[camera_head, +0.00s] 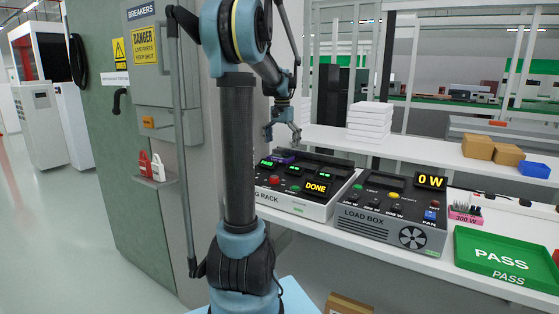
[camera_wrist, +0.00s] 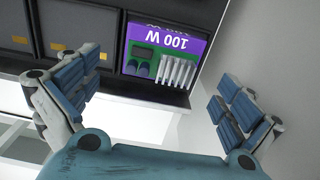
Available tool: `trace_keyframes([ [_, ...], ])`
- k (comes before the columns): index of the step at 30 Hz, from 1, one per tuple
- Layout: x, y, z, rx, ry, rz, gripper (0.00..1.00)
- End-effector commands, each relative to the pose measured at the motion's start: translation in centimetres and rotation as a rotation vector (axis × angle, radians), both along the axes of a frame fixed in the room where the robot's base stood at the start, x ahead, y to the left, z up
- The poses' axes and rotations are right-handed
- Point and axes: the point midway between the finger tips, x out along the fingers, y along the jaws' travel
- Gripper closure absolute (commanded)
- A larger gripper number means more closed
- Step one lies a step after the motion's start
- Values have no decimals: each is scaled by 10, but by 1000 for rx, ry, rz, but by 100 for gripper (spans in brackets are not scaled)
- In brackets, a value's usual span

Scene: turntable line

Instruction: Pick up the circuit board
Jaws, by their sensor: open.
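A circuit board marked 100 W (camera_wrist: 170,37), purple and green with white fins and dark round parts, sits in the right-hand bay of the dark rack. In the head view, its purple part (camera_head: 283,157) shows at the back left of the rack (camera_head: 318,208). My gripper (camera_wrist: 155,98) is open and empty, its two blue-padded fingers spread wide. The board lies ahead of the fingers and between them in the wrist view, apart from both. In the head view my gripper (camera_head: 283,133) hangs above the rack's back left.
The load box (camera_head: 390,222), reading 0 W, stands right of the rack. A pink 200 W board (camera_head: 465,213) and a green PASS tray (camera_head: 505,262) are further right. White stacked boxes (camera_head: 369,121) stand behind. A grey wall (camera_wrist: 265,55) is close on the wrist view's right.

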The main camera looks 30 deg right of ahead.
Motion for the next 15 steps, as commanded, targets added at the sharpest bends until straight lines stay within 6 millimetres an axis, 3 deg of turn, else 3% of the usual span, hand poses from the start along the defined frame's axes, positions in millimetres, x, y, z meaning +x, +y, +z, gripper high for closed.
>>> trace_keyframes([
  [9, 3, 2, -39, 0, 0, 0, 0],
  [15, 3, 2, -42, 0, 0, 0, 0],
])
